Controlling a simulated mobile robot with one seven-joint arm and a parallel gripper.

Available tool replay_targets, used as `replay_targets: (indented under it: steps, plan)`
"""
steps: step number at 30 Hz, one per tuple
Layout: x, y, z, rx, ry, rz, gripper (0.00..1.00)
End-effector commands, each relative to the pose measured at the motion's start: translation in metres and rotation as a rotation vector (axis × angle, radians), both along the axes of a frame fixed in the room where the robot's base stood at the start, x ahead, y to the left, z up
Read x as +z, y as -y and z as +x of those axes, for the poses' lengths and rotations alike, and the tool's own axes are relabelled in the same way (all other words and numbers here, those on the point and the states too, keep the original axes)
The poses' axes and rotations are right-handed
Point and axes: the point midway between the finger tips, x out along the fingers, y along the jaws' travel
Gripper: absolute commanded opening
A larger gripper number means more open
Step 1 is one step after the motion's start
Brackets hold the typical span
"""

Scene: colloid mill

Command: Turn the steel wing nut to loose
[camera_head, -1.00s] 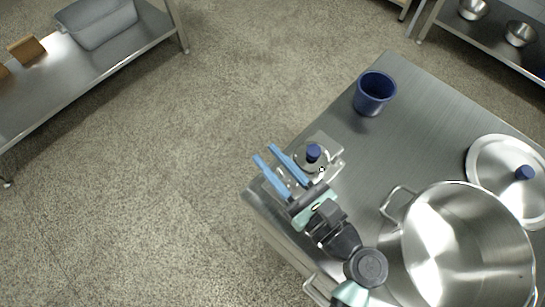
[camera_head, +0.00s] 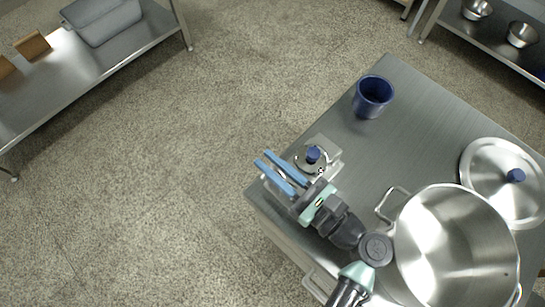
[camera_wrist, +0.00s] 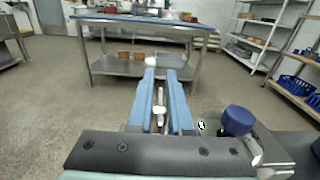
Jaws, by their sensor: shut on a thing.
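My gripper (camera_head: 264,159) has two blue fingers and reaches over the near-left corner of the steel table. In the wrist view, the gripper (camera_wrist: 160,74) is closed in on the steel wing nut (camera_wrist: 160,112), a small shiny piece between the two fingers. The wing nut is mostly hidden by the fingers in the head view. Beside the fingers is a small steel mill with a blue knob (camera_head: 313,155). The knob also shows in the wrist view (camera_wrist: 238,120), just right of my gripper.
A blue cup (camera_head: 373,96) stands on the steel table (camera_head: 400,145). A large steel pot (camera_head: 405,250) and a lid with a blue knob (camera_head: 490,165) are at the right. Open floor lies left of the table. A low shelf (camera_head: 100,85) is at upper left.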

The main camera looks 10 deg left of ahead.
Motion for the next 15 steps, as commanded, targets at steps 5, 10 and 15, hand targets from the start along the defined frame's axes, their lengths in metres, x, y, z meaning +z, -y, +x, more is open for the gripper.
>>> replay_targets:
  steps: [5,10,15]
  plan:
    - [-0.001,0.0005,-0.0004,-0.002,-0.001,0.0,0.2]
    - [-0.0008,0.0003,-0.0002,-0.002,-0.001,0.001,0.36]
    - [-0.0004,0.0002,-0.0003,-0.001,0.0,0.0,0.36]
